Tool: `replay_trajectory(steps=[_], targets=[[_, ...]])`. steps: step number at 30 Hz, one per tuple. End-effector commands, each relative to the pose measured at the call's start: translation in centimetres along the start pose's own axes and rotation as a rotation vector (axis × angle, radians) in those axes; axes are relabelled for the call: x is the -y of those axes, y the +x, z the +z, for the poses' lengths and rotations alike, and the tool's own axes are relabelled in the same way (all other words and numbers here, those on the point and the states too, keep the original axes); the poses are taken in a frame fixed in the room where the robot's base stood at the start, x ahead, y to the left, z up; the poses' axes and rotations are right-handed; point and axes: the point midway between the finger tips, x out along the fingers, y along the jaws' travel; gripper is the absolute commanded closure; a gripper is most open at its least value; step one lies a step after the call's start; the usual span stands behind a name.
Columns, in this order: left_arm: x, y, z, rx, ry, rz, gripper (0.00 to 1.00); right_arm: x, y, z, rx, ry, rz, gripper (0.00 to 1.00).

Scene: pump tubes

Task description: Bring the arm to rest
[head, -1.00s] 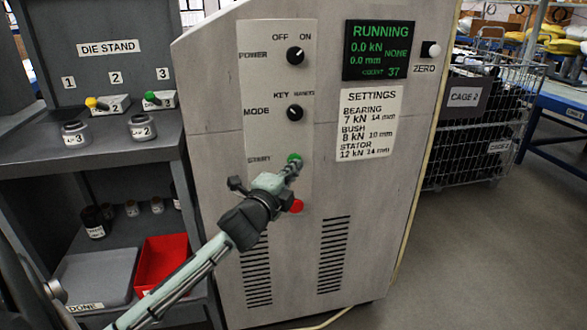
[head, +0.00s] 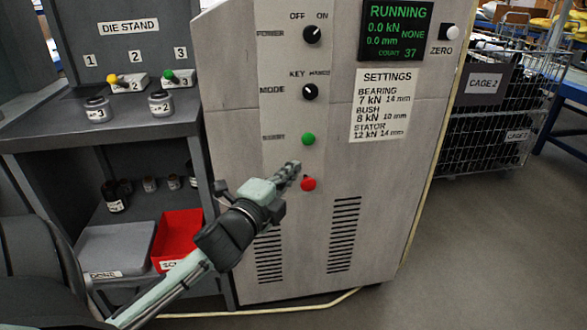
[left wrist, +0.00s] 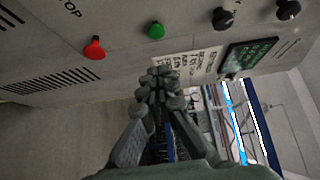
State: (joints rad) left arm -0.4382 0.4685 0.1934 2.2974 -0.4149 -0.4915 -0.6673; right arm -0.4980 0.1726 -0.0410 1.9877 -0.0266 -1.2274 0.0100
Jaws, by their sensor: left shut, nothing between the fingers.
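My left gripper (head: 290,172) is shut and empty. In the head view it is in front of the grey press cabinet (head: 235,125), close to the red button (head: 308,184) and below the green button (head: 308,139). I cannot tell how far it is from the panel. In the left wrist view the shut fingers (left wrist: 160,78) show in the middle, with the red button (left wrist: 94,48) and the green button (left wrist: 155,30) above them to the left. The display (head: 395,30) reads RUNNING. My right gripper is not in view.
The die stand (head: 95,140) stands left of the cabinet, with small jars on its shelves. Its lower shelf holds a grey tray (head: 113,245) and a red bin (head: 178,233). A wire cage (head: 490,140) stands at the right. The floor (head: 470,250) is clear there.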

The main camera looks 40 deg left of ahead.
Motion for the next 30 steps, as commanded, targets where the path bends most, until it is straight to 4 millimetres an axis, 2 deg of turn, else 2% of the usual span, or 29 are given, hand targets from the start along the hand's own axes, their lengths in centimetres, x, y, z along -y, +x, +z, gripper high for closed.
replay_trajectory(steps=[23, 26, 29, 30], targets=[[-0.1, 0.0, 0.0, 0.001, -0.002, 0.002, 1.00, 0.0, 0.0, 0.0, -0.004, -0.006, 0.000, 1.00], [-1.5, 0.0, 0.3, 0.019, -0.041, 0.037, 1.00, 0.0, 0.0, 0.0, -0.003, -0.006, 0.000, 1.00], [-5.7, -0.4, 0.9, 0.073, -0.154, 0.140, 1.00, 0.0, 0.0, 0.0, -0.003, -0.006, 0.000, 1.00], [-8.1, -0.8, 1.1, 0.107, -0.221, 0.200, 1.00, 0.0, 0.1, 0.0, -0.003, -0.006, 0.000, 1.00]])
